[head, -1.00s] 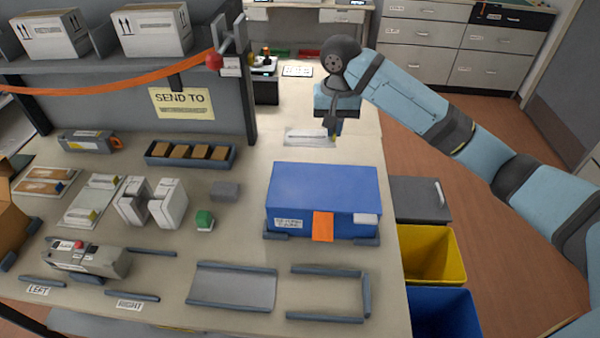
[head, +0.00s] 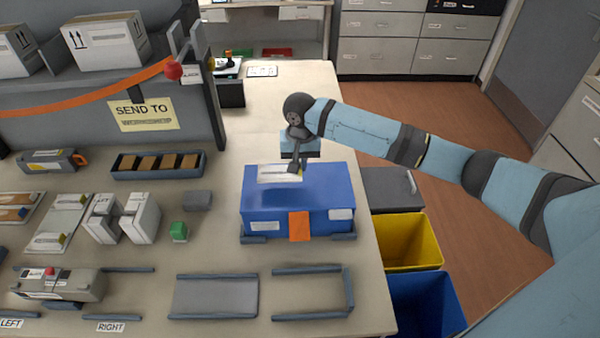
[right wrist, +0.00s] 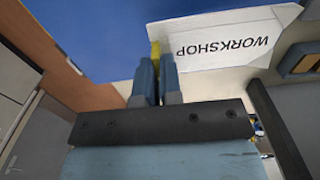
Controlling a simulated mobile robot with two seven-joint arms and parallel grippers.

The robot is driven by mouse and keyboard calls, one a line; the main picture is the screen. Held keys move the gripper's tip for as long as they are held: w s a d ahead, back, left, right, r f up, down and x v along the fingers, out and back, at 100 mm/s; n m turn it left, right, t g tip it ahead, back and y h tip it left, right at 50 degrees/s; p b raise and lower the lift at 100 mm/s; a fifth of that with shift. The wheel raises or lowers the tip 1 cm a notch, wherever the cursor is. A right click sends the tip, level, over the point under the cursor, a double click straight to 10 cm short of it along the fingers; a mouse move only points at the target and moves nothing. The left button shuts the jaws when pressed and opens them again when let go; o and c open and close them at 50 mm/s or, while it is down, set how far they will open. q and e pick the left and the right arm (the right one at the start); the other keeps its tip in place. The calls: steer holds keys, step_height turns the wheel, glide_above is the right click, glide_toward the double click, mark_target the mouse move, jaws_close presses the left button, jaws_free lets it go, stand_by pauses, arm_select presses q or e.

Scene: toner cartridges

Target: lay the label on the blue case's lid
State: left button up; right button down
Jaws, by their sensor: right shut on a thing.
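The blue case (head: 335,190) stands closed on the table, with an orange tab (head: 299,226) on its front. My right gripper (head: 296,168) is shut on the white label (head: 275,174) by its yellow tab. The label is over the rear left part of the lid and appears to be held above it, with a darker patch on the lid below. In the right wrist view, my gripper fingers (right wrist: 155,68) pinch the yellow tab (right wrist: 155,50). The label (right wrist: 225,40) there reads WORKSHOP, with the blue lid (right wrist: 95,30) beyond. My left gripper is not in view.
A green block (head: 178,232) and a grey block (head: 198,200) are left of the case. A grey tray (head: 213,297) lies in front. Yellow (head: 408,243) and blue (head: 425,305) bins stand off the table's right edge. A barrier with a SEND TO sign (head: 145,114) rises behind left.

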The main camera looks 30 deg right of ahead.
steer(key=shift+f, duration=2.1)
steer(key=shift+f, duration=0.1)
steer(key=c, duration=1.3)
jaws_free()
step_height(320, 180, up, 12)
steer(key=shift+r+b, duration=0.15)
steer(key=shift+b, duration=0.25)
